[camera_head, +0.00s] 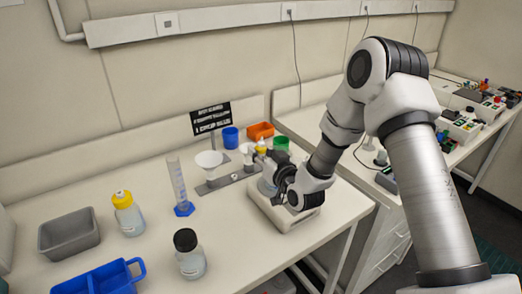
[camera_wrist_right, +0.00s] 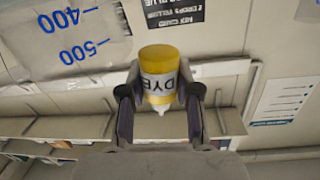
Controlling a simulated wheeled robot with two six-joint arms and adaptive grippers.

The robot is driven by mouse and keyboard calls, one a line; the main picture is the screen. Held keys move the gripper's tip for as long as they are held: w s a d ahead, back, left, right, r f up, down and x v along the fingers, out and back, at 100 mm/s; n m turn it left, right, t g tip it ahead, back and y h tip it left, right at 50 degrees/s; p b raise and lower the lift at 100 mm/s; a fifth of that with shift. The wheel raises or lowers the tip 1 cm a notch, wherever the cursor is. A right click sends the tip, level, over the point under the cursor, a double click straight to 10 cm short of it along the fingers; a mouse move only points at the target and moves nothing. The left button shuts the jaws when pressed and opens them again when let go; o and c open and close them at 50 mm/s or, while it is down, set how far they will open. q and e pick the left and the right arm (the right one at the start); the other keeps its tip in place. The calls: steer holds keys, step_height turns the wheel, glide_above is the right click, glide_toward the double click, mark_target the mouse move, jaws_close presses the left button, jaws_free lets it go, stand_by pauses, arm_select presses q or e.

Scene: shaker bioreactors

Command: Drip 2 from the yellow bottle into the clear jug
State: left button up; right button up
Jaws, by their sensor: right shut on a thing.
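The yellow bottle (camera_head: 262,146) is a small dropper bottle, partly hidden by my right gripper (camera_head: 268,164) in the head view. In the right wrist view the bottle (camera_wrist_right: 159,72) has a yellow body, a white label reading DYE and a pale nozzle at the picture's bottom. My right gripper (camera_wrist_right: 160,100) is shut on it, one finger on each side. The clear jug (camera_head: 267,187) stands on a white device, mostly hidden behind my right gripper and wrist. Its wall with blue 400 and 500 marks (camera_wrist_right: 75,35) fills the wrist view's upper left. My left gripper is not in view.
The white device (camera_head: 295,216) is under my right wrist. A funnel stand (camera_head: 229,180), a graduated cylinder (camera_head: 178,184), a yellow-capped bottle (camera_head: 127,215), a black-capped bottle (camera_head: 189,256), a grey bin (camera_head: 69,233) and a blue tray (camera_head: 103,278) stand left. Coloured cups stand behind.

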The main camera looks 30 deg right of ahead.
mark_target(261, 141)
steer(key=shift+s+a+f+m, duration=0.1)
steer(key=shift+a+m, duration=0.05)
steer(key=shift+m, duration=0.15)
steer(key=m, duration=0.1)
steer(key=a+m+p, duration=0.1)
steer(key=shift+r+m, duration=0.2)
steer(key=shift+m, duration=0.2)
steer(key=shift+d+r+m+y+p, duration=0.25)
steer(key=shift+r+m+p, duration=0.35)
steer(key=shift+m, duration=1.35)
steer(key=shift+d+r+m+y+p, duration=0.3)
steer(key=shift+r+m, duration=0.45)
steer(key=shift+m, duration=1.15)
steer(key=shift+d+r+m+y+p, duration=0.25)
steer(key=shift+r+m+p, duration=0.35)
steer(key=shift+m, duration=1.35)
steer(key=shift+d+r+m, duration=0.45)
steer(key=shift+d+m, duration=0.3)
steer(key=shift+m, duration=0.15)
steer(key=shift+w+r+m+y, duration=0.2)
steer(key=shift+m+y, duration=0.1)
steer(key=shift+m, duration=0.2)
steer(key=shift+d, duration=0.1)
